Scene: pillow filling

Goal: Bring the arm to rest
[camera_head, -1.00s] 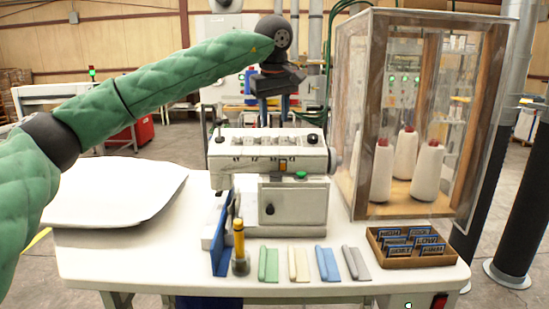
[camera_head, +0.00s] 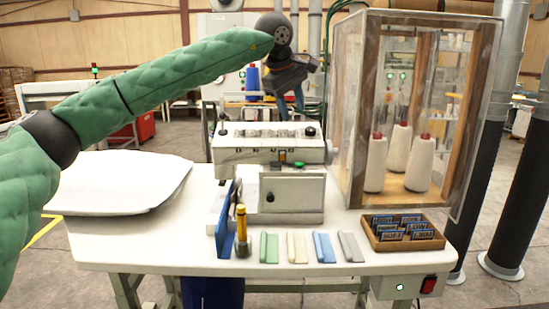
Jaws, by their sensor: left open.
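My left arm, in a green quilted sleeve, reaches in from the left across the upper part of the head view. Its dark gripper (camera_head: 291,103) hangs above the white sewing machine (camera_head: 268,150), with its fingers pointing down and tilted. The fingers are apart and nothing shows between them. The gripper appears clear of the machine. My right gripper is not in view.
A white pillow (camera_head: 115,182) lies on the left of the white table (camera_head: 130,245). A clear cabinet (camera_head: 345,110) with thread cones (camera_head: 420,163) stands at the right.

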